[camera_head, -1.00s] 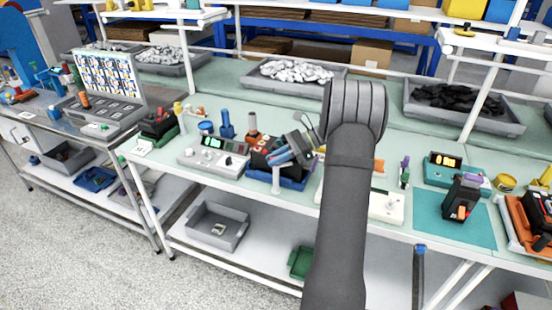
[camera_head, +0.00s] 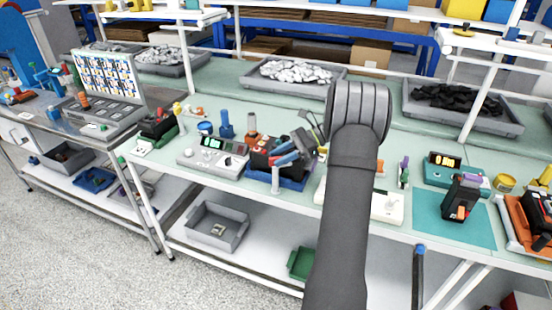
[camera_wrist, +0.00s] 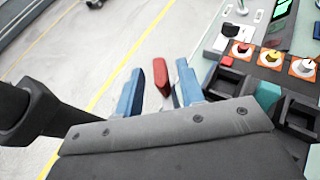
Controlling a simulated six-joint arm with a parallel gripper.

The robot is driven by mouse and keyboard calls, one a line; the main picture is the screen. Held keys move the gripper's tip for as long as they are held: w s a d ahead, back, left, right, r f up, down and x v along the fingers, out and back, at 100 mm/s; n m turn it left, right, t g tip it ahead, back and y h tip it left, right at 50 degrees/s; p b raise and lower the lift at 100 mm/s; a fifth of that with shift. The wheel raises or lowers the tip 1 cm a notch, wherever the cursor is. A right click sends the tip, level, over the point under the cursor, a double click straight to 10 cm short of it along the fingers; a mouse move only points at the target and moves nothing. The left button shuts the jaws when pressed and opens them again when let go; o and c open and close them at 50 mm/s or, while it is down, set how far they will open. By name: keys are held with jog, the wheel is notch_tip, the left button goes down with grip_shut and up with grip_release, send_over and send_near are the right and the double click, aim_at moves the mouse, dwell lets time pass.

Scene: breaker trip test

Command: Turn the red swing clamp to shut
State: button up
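The red swing clamp (camera_wrist: 161,73) shows in the wrist view as a short red bar between the two blue fingers of my gripper (camera_wrist: 159,68). A gap shows on each side of the bar, so my gripper is open around or above it; the depth is hard to judge. A pale piece shows just below and right of the bar.
In the wrist view a panel with red (camera_wrist: 241,48), yellow (camera_wrist: 271,56) and white knobs lies close to the right, beside dark pockets. In the head view a grey meter box (camera_head: 213,155) stands left of the fixture. Open floor lies in front of the bench.

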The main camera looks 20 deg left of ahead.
jog(key=v, duration=1)
jog(key=shift+r, duration=0.1)
jog(key=s+a+r+t+h, duration=0.25)
jog(key=r+t+h, duration=0.4)
jog(key=r, duration=0.55)
jog(key=shift+g+h, duration=0.35)
jog(key=x, duration=1.7)
jog(key=shift+s+a+r, duration=0.1)
jog(key=shift+a, duration=0.15)
jog(key=shift+c, duration=0.2)
